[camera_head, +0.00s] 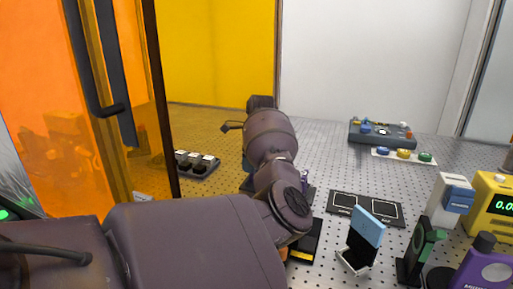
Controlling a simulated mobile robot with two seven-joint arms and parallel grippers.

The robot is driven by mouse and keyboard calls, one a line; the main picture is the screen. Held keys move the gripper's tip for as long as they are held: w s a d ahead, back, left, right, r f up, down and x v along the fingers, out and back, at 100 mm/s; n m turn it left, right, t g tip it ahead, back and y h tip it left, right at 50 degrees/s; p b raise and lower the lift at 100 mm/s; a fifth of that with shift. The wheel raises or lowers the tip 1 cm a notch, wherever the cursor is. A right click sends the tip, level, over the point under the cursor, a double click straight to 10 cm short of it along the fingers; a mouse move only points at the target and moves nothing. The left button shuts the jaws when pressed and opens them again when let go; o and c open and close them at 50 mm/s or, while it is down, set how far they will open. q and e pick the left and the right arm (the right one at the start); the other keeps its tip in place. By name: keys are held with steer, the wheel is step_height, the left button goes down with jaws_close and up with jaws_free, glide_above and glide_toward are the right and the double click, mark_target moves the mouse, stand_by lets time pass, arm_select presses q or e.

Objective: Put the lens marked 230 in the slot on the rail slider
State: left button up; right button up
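My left arm comes in from the lower left and reaches across the middle of the camera_head view. Its wrist end is at the upper middle, over the perforated bench. The fingers of the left gripper cannot be made out, so I cannot tell whether they are open or shut. No lens with a readable 230 mark is visible. The rail slider and its slot cannot be identified; my arm hides part of the bench. My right gripper is not in view.
A dark holder (197,164) with several pieces stands left of my arm, near an orange door panel (135,130). A control box (382,133) stands at the back right. A black mat (366,207), light-blue-topped stand (366,222), purple bottle (483,266) and yellow meter (491,207) occupy the right.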

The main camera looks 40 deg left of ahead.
arm_select(q)
steer(key=shift+a+f, duration=0.15)
steer(key=shift+f, duration=0.85)
steer(key=shift+a+f, duration=0.1)
steer(key=shift+f, duration=0.85)
steer(key=c, duration=1)
steer(key=shift+r+p, duration=0.7)
steer(key=shift+r, duration=2.45)
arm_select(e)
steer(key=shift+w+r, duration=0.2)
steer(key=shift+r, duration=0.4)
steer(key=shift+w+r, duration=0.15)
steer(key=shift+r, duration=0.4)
arm_select(q)
steer(key=shift+d, duration=0.1)
